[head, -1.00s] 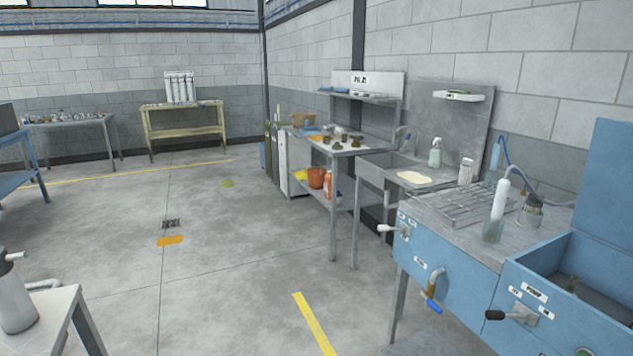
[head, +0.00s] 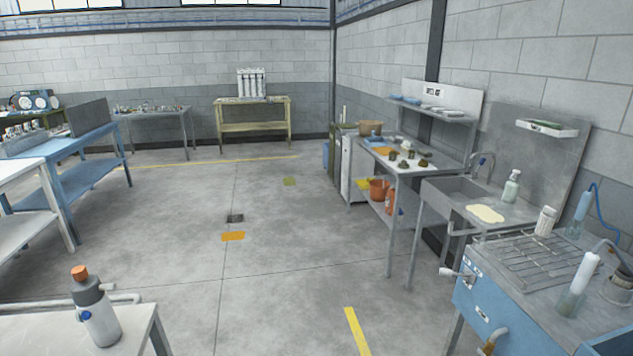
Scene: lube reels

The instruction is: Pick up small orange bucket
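A small orange bucket (head: 378,190) sits on the lower shelf of the metal table along the right wall, some way ahead. An orange bottle (head: 391,201) stands just to its right and a yellow item (head: 364,184) lies to its left. The table's upper top and legs frame the bucket, but most of its near side shows. My gripper is not in view.
A sink (head: 455,197) and a blue wash unit (head: 490,310) line the right side. A white table (head: 60,335) with a grey bottle (head: 97,308) is at the near left. Blue and white benches stand farther left. The middle floor is open.

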